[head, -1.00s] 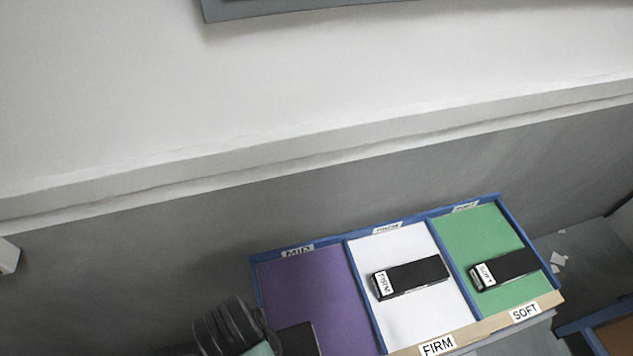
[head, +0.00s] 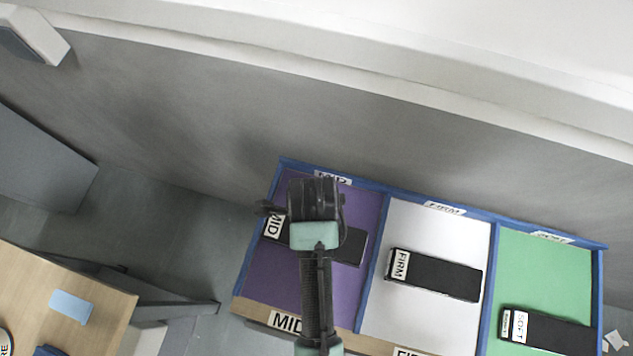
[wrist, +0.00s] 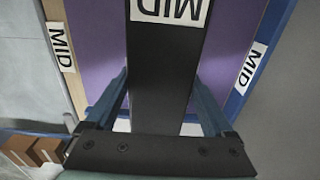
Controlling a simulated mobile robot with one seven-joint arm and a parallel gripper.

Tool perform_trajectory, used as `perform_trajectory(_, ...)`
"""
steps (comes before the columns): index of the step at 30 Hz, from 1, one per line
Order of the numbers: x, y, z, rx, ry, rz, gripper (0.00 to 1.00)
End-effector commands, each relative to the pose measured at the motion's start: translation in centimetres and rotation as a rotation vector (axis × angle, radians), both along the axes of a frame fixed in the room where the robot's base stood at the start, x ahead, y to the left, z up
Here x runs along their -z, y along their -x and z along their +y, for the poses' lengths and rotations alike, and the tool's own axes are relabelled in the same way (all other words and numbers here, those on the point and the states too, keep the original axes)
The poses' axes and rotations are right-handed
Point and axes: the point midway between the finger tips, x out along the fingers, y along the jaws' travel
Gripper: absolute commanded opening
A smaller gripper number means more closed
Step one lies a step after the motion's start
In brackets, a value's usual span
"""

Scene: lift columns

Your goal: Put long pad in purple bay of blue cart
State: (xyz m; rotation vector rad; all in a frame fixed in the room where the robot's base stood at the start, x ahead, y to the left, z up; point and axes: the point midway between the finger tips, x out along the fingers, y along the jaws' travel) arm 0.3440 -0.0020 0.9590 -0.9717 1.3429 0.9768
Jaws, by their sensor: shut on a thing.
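The long black pad (head: 350,247) with a white MID label lies over the purple bay (head: 262,268), the left bay of the blue cart (head: 365,292). My gripper (head: 315,205) is above this bay and hides the middle of the pad. In the wrist view the pad (wrist: 163,70) runs between the two fingers of my gripper (wrist: 165,100), which is shut on it. The purple floor (wrist: 95,40) shows on both sides of the pad. I cannot tell whether the pad touches the bay floor.
The white bay (head: 420,320) holds a black FIRM pad (head: 435,275). The green bay (head: 545,270) holds a black SOFT pad (head: 548,330). A grey wall (head: 400,150) stands behind the cart.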

Motion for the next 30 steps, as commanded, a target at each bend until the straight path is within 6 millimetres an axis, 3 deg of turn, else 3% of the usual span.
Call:
perform_trajectory(15,6.1,-0.1,0.1,-0.001,0.000,-0.002,0.00)
perform_trajectory(27,6.7,-0.1,0.0,0.000,0.000,-0.003,0.00)
perform_trajectory(28,6.7,0.0,0.0,0.000,-0.001,-0.001,0.89)
perform_trajectory(30,6.7,0.0,0.0,-0.001,0.000,-0.002,1.00)
